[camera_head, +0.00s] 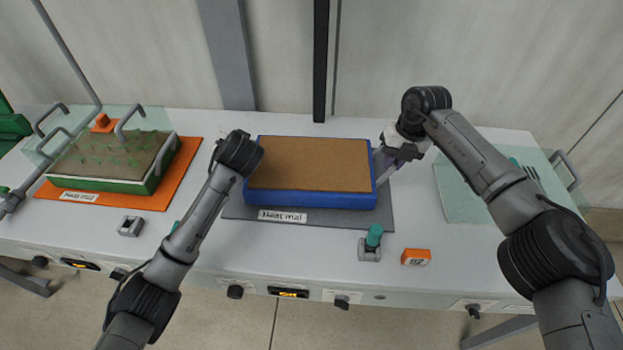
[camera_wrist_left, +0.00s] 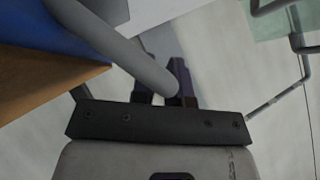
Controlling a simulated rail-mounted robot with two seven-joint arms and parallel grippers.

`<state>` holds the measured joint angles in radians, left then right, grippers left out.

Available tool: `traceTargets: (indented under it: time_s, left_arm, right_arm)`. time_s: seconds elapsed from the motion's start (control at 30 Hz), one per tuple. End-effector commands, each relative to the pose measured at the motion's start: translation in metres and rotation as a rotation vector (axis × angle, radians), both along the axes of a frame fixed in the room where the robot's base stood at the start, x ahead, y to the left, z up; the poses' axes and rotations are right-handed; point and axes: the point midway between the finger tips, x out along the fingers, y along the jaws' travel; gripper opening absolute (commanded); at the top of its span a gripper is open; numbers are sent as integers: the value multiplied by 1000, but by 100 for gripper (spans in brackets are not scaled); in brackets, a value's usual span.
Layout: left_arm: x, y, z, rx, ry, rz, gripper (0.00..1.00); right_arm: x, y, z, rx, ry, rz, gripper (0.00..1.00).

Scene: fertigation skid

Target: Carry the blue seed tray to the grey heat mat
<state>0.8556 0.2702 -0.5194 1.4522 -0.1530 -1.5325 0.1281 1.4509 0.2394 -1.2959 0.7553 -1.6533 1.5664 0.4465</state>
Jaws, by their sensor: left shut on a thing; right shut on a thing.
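The blue seed tray (camera_head: 312,198), filled with brown soil, is level over the grey heat mat (camera_head: 300,222). The mat shows along its front and right sides; I cannot tell whether the tray touches it. My right gripper (camera_head: 384,160) is shut at the tray's right end, where the grip is partly hidden. My left gripper is hidden behind its own wrist in the head view. In the left wrist view my left gripper (camera_wrist_left: 163,82) is shut on a thick grey bar (camera_wrist_left: 122,45), apparently the tray's handle, beside the blue wall.
A teal-topped fitting (camera_head: 371,243) and an orange block (camera_head: 416,257) stand front right. A clear cover (camera_head: 463,195) lies at right.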

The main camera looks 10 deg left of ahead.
Motion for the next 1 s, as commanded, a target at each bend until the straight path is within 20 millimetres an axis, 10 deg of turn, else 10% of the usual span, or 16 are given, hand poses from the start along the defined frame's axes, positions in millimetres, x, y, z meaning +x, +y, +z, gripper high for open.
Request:
traceTargets:
  time_s: [0.3,0.33,0.6,1.0]
  left_arm:
    - [0,1,-14,-1,-2,3,0]
    - [0,1,-16,-1,0,3,16]
    - [0,1,-16,-1,0,1,40]
    - [0,0,-16,0,1,1,40]
  right_arm:
    - [0,0,-15,-1,1,1,0]
    - [0,0,-17,-2,2,1,15]
    - [0,0,-16,-1,1,1,40]
    - [0,0,-16,0,1,0,40]
